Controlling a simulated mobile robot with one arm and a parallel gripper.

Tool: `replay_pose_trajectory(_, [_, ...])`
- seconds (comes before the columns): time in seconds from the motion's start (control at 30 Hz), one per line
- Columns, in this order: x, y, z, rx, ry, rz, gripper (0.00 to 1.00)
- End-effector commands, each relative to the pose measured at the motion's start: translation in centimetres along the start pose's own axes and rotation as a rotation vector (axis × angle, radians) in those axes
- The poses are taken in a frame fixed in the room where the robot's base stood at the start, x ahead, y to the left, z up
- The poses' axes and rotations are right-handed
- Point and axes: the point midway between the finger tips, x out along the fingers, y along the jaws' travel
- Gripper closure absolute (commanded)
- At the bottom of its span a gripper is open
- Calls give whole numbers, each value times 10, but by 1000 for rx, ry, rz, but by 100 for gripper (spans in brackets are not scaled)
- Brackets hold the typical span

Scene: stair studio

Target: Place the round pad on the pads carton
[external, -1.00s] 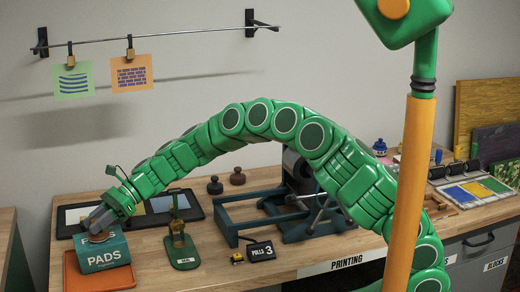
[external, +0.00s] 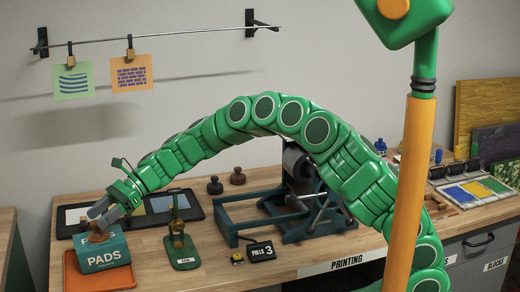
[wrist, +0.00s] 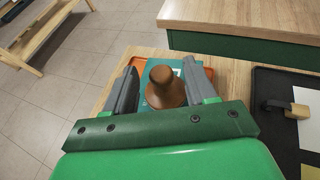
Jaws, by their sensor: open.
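The teal pads carton (external: 106,258), with PADS on its front, stands on an orange tray (external: 84,286) at the left end of the bench. The round pad (external: 98,237) with its brown turned knob is on top of the carton, partly hidden by my fingers. In the wrist view the round pad (wrist: 166,90) stands between my two spread fingers, with a gap on each side. A little teal of the carton shows around it. My gripper (external: 98,222) is open, just above and around the pad's knob.
A green stand (external: 183,260) is right of the carton, with a dark tray (external: 186,207) behind. A printing press (external: 262,222) stands mid-bench. A sign reading PULLS 3 (external: 261,251) is in front of it.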

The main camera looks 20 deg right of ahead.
Motion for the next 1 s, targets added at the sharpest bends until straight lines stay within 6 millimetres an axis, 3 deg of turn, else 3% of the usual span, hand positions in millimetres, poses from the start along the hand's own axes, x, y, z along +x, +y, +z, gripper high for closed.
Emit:
replay_pose_trajectory(0.6, [-82, -1, 0, 0, 0, -3, 44])
replay_pose_trajectory(1.0, [-98, 0, 0, 0, 0, -1, 44])
